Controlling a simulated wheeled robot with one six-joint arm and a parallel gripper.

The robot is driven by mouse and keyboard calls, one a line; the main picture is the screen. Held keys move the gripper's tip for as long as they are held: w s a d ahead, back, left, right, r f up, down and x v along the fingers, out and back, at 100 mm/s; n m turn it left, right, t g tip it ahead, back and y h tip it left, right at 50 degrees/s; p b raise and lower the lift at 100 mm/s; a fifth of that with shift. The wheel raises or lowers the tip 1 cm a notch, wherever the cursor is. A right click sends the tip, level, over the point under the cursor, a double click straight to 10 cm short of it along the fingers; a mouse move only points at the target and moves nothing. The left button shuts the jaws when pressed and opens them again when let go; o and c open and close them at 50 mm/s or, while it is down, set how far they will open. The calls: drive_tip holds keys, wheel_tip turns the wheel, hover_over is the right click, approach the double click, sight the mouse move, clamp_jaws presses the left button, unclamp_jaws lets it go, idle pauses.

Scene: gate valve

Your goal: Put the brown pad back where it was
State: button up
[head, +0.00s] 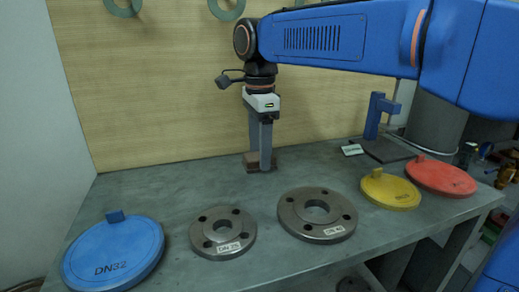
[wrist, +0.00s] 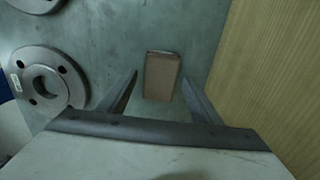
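The brown pad (head: 250,162) lies on the grey workbench (head: 150,195) near the wooden back wall. My gripper (head: 265,168) points down at it, and a finger hides the middle of the pad in the head view. In the wrist view the brown pad (wrist: 162,77) is a small block lying between and slightly beyond the two spread fingers of my gripper (wrist: 159,80). The fingers are open, with a gap on both sides of the pad. I cannot tell how far down beside the pad the fingertips reach.
Two grey flanges (head: 222,233) (head: 317,214) lie in front of the gripper. A blue DN32 cover (head: 114,255) is at front left. Yellow (head: 390,189) and red (head: 440,176) covers and a blue stand (head: 376,116) are on the right. The left rear bench is clear.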

wheel_tip(320, 180, up, 12)
drive_tip(key=shift+r, duration=0.15)
idle(0.6)
drive_tip(key=shift+s, duration=0.15)
